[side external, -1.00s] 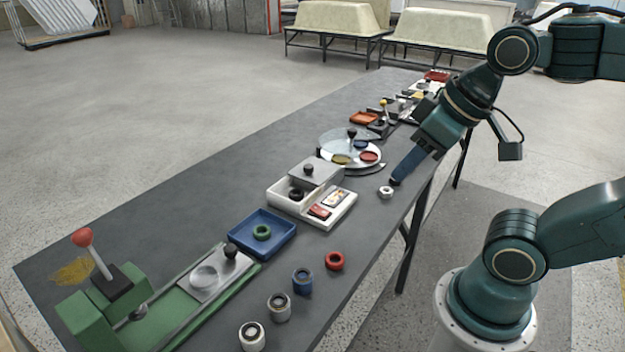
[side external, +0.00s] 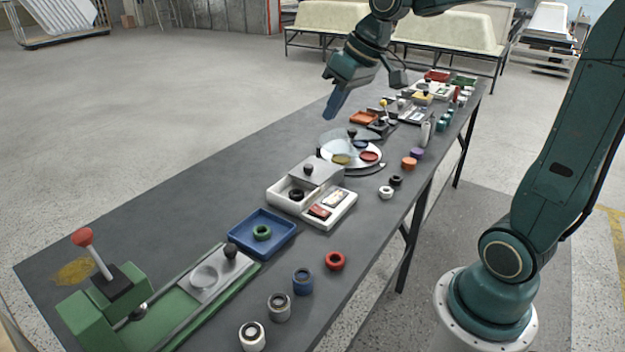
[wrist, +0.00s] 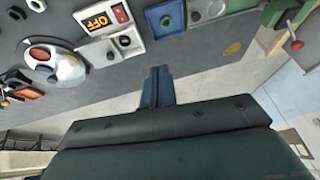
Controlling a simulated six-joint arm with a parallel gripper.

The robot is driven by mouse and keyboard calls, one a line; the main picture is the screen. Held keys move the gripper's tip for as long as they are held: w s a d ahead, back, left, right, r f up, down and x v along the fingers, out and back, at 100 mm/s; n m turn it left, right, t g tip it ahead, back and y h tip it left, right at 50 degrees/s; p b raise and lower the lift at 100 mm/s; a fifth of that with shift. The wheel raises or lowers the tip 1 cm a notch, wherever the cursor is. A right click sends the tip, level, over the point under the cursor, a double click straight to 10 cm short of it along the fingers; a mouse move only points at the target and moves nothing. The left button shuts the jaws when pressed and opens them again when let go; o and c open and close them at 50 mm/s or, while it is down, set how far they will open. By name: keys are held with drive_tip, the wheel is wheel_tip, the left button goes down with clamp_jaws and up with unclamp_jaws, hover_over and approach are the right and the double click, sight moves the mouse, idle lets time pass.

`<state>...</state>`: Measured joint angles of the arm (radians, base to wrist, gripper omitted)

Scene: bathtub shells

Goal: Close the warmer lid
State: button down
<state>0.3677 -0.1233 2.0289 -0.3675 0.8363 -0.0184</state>
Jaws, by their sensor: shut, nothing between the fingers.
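The warmer appears to be the white box (side external: 341,213) at mid-table. Its grey lid (side external: 322,171) with a black knob sits at the back, slid aside from the compartment. A black ring (side external: 296,194) shows in the uncovered compartment. In the wrist view, the lid (wrist: 97,53) is at upper left, the ring (wrist: 125,41) beside it, and an OFF panel (wrist: 97,20) above. My gripper (side external: 331,112) is shut and empty, raised above the table's far side, behind the box. Its blue fingers (wrist: 158,72) also show in the wrist view, below the box and apart from it.
A turntable with a clear cover (side external: 345,143) stands behind the warmer. A blue tray (side external: 248,241) with a green ring sits in front of it, and a green slide fixture (side external: 180,300) is at front left. Several loose rings lie along the right edge. The far-left tabletop is clear.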

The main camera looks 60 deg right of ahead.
drive_tip(key=w+d+f+y, duration=0.1)
drive_tip(key=w+d+f, duration=0.3)
drive_tip(key=d, duration=0.3)
drive_tip(key=w+d+f+m, duration=0.1)
drive_tip(key=w+d+f, duration=0.25)
drive_tip(key=d, duration=0.25)
drive_tip(key=w+d+f+y, duration=0.1)
drive_tip(key=w+d+f, duration=0.3)
drive_tip(key=d, duration=0.3)
drive_tip(key=s+d+f+t+y, duration=0.1)
drive_tip(key=d+f, duration=0.6)
drive_tip(key=d, duration=0.1)
drive_tip(key=shift+d+f+m, duration=0.25)
drive_tip(key=shift+d+m, duration=0.05)
drive_tip(key=shift+d, duration=0.1)
approach(320, 171)
drive_tip(key=w+f, duration=0.3)
drive_tip(key=shift+w+d+f, duration=0.3)
drive_tip(key=shift+d+f, duration=0.05)
drive_tip(key=shift+f, duration=0.05)
drive_tip(key=shift+w+a, duration=0.3)
drive_tip(key=shift+a, duration=0.7)
drive_tip(key=shift+w+a, duration=0.2)
drive_tip(key=shift+a, duration=0.7)
drive_tip(key=shift+a, duration=0.1)
